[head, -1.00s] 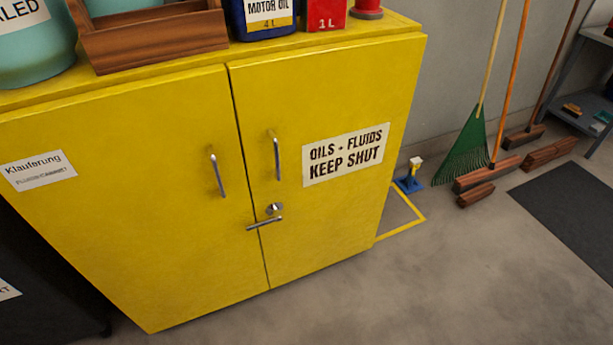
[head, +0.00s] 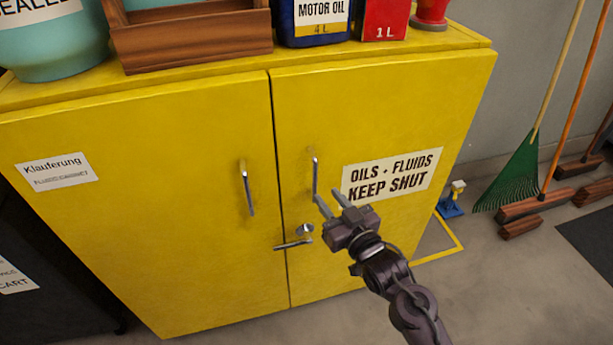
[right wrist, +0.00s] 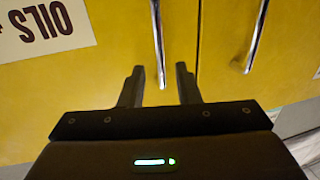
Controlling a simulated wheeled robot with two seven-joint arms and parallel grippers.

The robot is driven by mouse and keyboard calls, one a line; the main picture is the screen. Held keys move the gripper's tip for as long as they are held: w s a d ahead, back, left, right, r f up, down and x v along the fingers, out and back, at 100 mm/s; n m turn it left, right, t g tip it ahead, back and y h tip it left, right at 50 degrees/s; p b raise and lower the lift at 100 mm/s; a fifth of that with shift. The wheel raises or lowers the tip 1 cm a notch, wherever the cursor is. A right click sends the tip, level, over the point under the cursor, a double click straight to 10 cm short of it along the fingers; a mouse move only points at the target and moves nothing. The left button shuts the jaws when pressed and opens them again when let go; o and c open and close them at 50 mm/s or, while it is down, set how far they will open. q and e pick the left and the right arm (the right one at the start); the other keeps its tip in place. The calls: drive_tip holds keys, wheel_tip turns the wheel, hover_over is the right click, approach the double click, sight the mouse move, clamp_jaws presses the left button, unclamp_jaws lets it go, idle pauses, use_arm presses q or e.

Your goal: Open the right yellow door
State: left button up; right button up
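The yellow cabinet's right door (head: 372,110) is shut, flush beside the left door (head: 150,240). The right door carries an upright metal bar handle (head: 314,176) and a sign reading "OILS - FLUIDS KEEP SHUT" (head: 393,174). My right gripper (head: 328,198) is open, just in front of the right door near the handle's lower end. In the right wrist view, the right-door handle (right wrist: 157,40) lies between the spread fingers of my gripper (right wrist: 159,69); contact cannot be told. My left gripper is not in view.
A lever latch (head: 294,243) sits below the handle. The left door has its own bar handle (head: 247,188). A wooden crate (head: 190,42), a motor oil can (head: 315,38) and a red can (head: 384,20) stand on top. Brooms stand at right.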

sight(316, 182)
drive_tip(key=shift+w+a+r, duration=0.2)
drive_tip(key=shift+w+a, duration=0.05)
drive_tip(key=shift+w, duration=0.15)
drive_tip(key=x, duration=0.6)
drive_tip(key=shift+w+a+f, duration=0.15)
drive_tip(key=shift+w, duration=0.1)
clamp_jaws()
